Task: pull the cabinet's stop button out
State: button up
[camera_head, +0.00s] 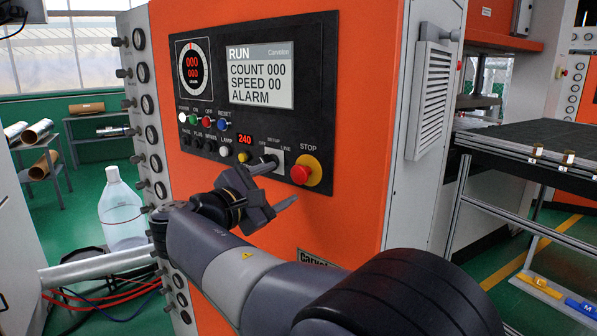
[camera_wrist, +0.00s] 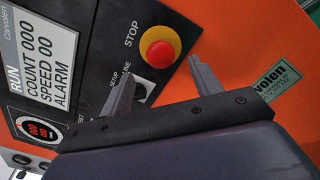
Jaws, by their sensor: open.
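The stop button is a red mushroom head (camera_head: 300,174) on a yellow round base (camera_head: 314,172), at the lower right of the black control panel (camera_head: 215,109) on the orange cabinet (camera_head: 362,75). In the wrist view the red head (camera_wrist: 159,54) shows in full, beyond the fingertips and roughly between their lines. My gripper (camera_head: 281,186) is open and empty, just left of and below the button in the head view. Its two fingers (camera_wrist: 155,77) also show in the wrist view, spread apart. I see no contact with the button.
A selector switch (camera_head: 268,162) sits just left of the button, close to one finger. Small coloured buttons and a display (camera_head: 261,75) are further left and up. A vent box (camera_head: 432,92) is on the cabinet's side. A dark table (camera_head: 540,150) stands at right.

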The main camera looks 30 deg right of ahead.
aim_at(297, 176)
jog(key=p+x, duration=0.1)
jog(key=x, duration=0.6)
jog(key=shift+w+d, duration=0.2)
jog(key=shift+d, duration=0.1)
